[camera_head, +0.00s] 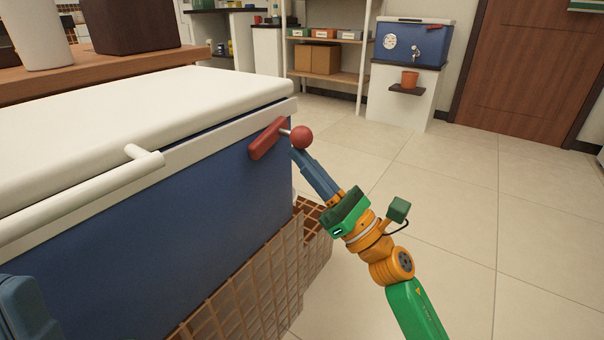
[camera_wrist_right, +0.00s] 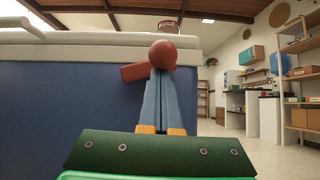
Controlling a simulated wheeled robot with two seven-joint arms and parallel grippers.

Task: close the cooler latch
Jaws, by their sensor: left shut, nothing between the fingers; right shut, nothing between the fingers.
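The large blue cooler (camera_head: 150,235) with a white lid (camera_head: 150,105) stands at the left. The lid is down, with a thin dark line under its front edge. The red latch (camera_head: 266,140) is on the front near the right end, slanting, with a red ball knob (camera_head: 302,137) sticking out. My right gripper (camera_head: 298,155) is shut and empty, its fingertips at the knob's underside; contact is unclear. In the right wrist view, the knob (camera_wrist_right: 163,54) is just beyond the fingertips (camera_wrist_right: 160,75) and partly covers the latch (camera_wrist_right: 133,72). My left gripper (camera_head: 25,312) shows partly at the lower left corner, shut.
A white bar handle (camera_head: 90,190) juts from the lid's front. A wire basket (camera_head: 245,300) stands below the cooler's front. A wooden table (camera_head: 95,70) is behind. A small blue cooler (camera_head: 412,42) sits far back on a white stand. The tiled floor at right is clear.

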